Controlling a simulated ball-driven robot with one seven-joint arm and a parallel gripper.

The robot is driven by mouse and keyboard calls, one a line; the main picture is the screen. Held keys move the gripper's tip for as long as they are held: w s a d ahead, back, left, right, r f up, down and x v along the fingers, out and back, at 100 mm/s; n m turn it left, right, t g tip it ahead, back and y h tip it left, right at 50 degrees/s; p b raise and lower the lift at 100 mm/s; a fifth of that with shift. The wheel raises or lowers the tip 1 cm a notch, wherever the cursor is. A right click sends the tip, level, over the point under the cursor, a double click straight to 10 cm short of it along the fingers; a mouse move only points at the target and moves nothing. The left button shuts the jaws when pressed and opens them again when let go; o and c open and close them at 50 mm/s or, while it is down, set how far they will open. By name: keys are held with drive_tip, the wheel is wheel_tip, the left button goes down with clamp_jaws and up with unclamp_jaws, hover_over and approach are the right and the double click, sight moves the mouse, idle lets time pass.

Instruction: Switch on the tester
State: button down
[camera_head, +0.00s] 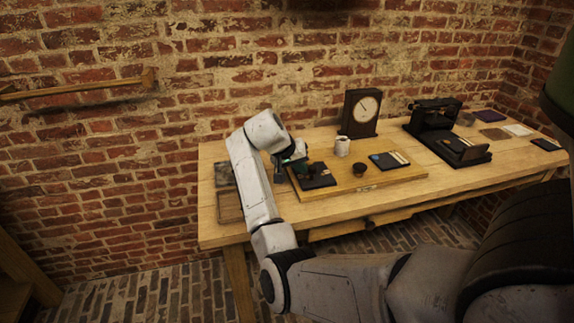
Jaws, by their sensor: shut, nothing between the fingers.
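A dark upright box with a round pale dial (361,113) stands at the back of the wooden table, against the brick wall; it looks like the tester. I cannot make out a switch on it, and no label is readable. My gripper (299,162) is small in the view, at the end of my white arm, over the left part of a wooden board. It is shut and empty. It is to the left of and nearer than the dial box, and apart from it. My arm partly hides the gripper and what lies under it.
On the board (408,175) are a dark plate (318,181) near my gripper, a white jar (342,147), a dark cup (360,169) and a dark plate with a blue disc (388,160). A black apparatus (470,155) stands right. Trays (229,208) lie left.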

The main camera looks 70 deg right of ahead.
sight(316, 168)
drive_tip(key=shift+s+d+r+p, duration=0.1)
drive_tip(key=shift+s+r+p, duration=0.25)
drive_tip(key=shift+s+p, duration=0.3)
drive_tip(key=shift+s+n+p, duration=0.35)
drive_tip(key=shift+n+p, duration=0.25)
drive_tip(key=shift+p, duration=0.15)
drive_tip(key=s+n+t+p, duration=0.1)
drive_tip(key=p, duration=0.1)
drive_tip(key=s+n+t+p, duration=0.1)
drive_tip(key=p, duration=0.1)
drive_tip(key=shift+d+n+h, duration=0.15)
drive_tip(key=shift+n+h, duration=0.15)
drive_tip(key=shift+h, duration=0.1)
drive_tip(key=s+n+p, duration=0.1)
drive_tip(key=d+n+t+p, duration=0.1)
drive_tip(key=shift+s+f+t+p, duration=0.2)
drive_tip(key=shift+s+t+p, duration=0.1)
drive_tip(key=shift+s+p, duration=0.1)
drive_tip(key=shift+s+d+f+p, duration=0.15)
drive_tip(key=shift+s+d+p, duration=0.1)
drive_tip(key=shift+s+p, duration=0.15)
drive_tip(key=shift+s, duration=0.1)
